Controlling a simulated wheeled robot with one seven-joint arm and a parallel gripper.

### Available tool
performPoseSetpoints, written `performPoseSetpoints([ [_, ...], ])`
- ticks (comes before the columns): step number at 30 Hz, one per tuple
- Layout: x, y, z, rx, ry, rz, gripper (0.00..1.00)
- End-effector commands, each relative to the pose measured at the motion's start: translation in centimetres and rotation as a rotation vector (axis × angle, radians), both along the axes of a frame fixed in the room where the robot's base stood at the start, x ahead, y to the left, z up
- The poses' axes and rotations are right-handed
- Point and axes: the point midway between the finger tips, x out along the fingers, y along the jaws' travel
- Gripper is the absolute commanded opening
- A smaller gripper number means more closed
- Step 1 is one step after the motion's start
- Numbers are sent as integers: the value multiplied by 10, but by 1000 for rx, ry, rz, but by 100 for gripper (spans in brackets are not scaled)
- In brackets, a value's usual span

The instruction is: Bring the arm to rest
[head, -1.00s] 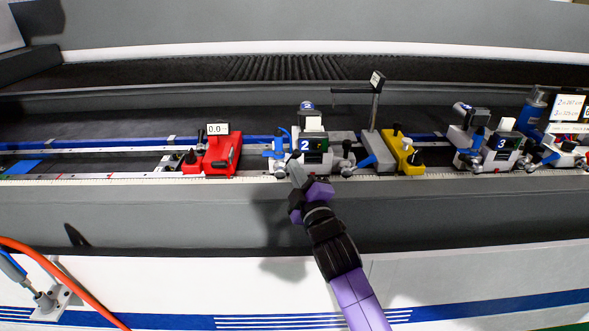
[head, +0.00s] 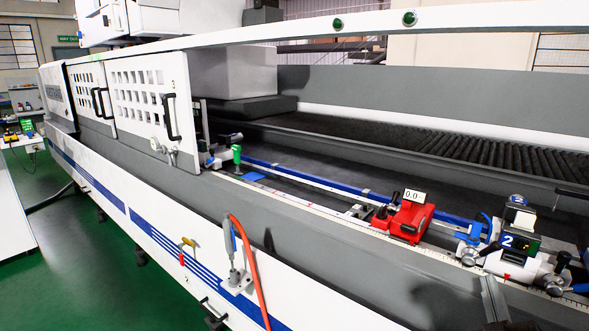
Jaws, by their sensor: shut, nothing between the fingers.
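My gripper (head: 491,298) shows only in part at the lower right of the head view, its grey fingers pointing up in front of the machine's rail. It is shut and empty. Its tip lies just below and in front of the clamp unit marked 2 (head: 508,243) in the picture; whether they touch cannot be told. The rest of my arm is cut off by the bottom edge.
A red stop block (head: 408,221) with a 0.0 display sits on the rail left of unit 2. A green-topped clamp (head: 237,155) stands farther left. White doors (head: 142,95) close the machine's left part. An orange hose (head: 249,262) hangs on the front. Green floor (head: 60,215) is open at left.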

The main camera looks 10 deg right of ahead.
Motion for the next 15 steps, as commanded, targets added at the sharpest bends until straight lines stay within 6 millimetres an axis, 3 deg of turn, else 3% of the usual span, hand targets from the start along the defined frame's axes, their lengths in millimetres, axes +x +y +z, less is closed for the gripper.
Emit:
performPoseSetpoints([
  [8,-53,83,-39,234,-67,198,0],
  [15,-119,157,-70,477,-59,353,0],
])
